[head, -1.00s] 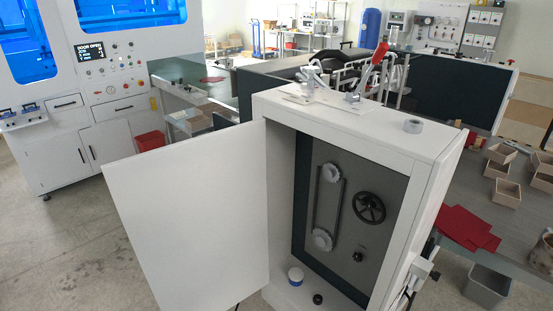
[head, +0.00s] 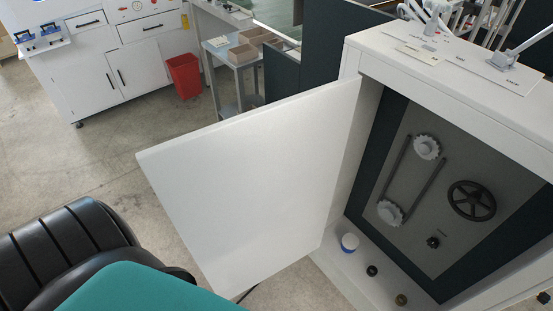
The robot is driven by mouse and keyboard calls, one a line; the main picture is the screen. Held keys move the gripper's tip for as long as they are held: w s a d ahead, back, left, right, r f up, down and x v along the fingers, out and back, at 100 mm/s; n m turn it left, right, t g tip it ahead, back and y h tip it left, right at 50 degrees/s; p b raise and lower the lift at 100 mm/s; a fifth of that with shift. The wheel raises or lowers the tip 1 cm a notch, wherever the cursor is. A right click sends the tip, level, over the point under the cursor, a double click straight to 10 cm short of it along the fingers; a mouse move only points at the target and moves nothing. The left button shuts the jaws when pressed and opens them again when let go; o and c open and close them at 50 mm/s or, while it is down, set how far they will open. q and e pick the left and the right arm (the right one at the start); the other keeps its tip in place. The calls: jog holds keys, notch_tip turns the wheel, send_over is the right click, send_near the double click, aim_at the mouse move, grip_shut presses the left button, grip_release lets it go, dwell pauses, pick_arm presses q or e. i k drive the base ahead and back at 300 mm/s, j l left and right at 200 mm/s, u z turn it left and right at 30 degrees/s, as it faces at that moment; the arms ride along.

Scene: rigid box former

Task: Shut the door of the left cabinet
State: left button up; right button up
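The left cabinet is a white box (head: 440,85) at the right, with its front open. Its white door (head: 250,185) is hinged on the opening's left side and stands wide open, swung out toward the left and toward me. Inside are a grey panel with two toothed wheels joined by a chain or belt (head: 408,175), a black handwheel (head: 471,200) and a small black knob (head: 433,242). Neither gripper is in view. A black and teal part of my own body shows at the lower left, apart from or in front of the door's lower edge.
A red bin (head: 184,75) and a white machine cabinet (head: 120,65) stand at the back left. Bare concrete floor (head: 110,160) lies left of the door.

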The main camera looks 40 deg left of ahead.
aim_at(249, 195)
jog(key=j+z, duration=0.25)
jog(key=j, duration=0.2)
jog(key=j+z, duration=0.2)
jog(key=j, duration=0.25)
jog(key=j+z, duration=0.25)
jog(key=j, duration=0.2)
jog(key=k+j+z, duration=0.25)
jog(key=j, duration=0.15)
jog(key=j+z, duration=0.2)
jog(key=j, duration=0.25)
jog(key=k+j+z, duration=0.25)
jog(key=i+j, duration=0.05)
jog(key=j, duration=0.05)
